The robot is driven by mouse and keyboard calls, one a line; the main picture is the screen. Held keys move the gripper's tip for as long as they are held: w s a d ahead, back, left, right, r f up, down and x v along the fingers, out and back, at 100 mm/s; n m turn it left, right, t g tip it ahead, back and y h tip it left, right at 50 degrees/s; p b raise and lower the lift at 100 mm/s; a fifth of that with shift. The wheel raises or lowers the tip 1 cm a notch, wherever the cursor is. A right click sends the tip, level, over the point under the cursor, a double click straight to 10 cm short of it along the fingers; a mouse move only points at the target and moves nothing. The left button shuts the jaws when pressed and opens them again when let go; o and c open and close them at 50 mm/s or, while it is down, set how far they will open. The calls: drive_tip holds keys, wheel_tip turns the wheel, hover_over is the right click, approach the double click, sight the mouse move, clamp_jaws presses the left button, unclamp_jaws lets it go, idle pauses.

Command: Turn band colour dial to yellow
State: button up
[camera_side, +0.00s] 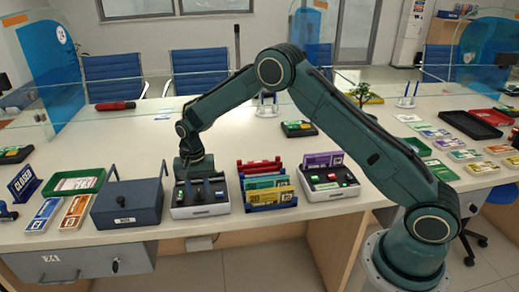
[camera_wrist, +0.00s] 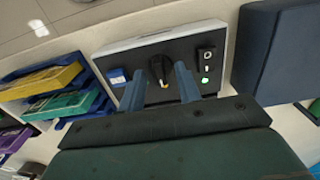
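The band colour dial (camera_wrist: 160,68) is a black knob on the dark top of a white-edged device (camera_wrist: 112,48), with a small pale yellowish mark at its lower edge in the wrist view. The device (camera_side: 201,211) stands on the counter in the side view, where my gripper hides most of its top. My gripper (camera_wrist: 160,76) points down at it, one blue-grey finger on each side of the dial. The fingers are apart, with a small gap to the knob, so my gripper is open. In the side view my gripper (camera_side: 196,186) is low over the device.
A dark blue-grey box (camera_side: 127,207) stands close on the left. Racks with coloured bundles (camera_side: 267,196) and a similar device (camera_side: 331,193) stand on the right.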

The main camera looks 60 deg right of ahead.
sight(199, 191)
wheel_tip(199, 191, up, 14)
idle(0.8)
drive_tip(key=s+d+r+n+t, duration=0.3)
drive_tip(key=s+r+n, duration=0.1)
drive_tip(key=s+r, duration=1.25)
drive_tip(key=s+f+n+t, duration=0.1)
drive_tip(key=s+n, duration=0.1)
drive_tip(key=s, duration=0.8)
drive_tip(key=s+d+f+n+t, duration=0.1)
drive_tip(key=s+f+n, duration=0.1)
drive_tip(key=s, duration=0.9)
drive_tip(key=shift+s+f+n+t, duration=0.2)
drive_tip(key=shift+s+n+t, duration=0.1)
drive_tip(key=shift+n, duration=0.2)
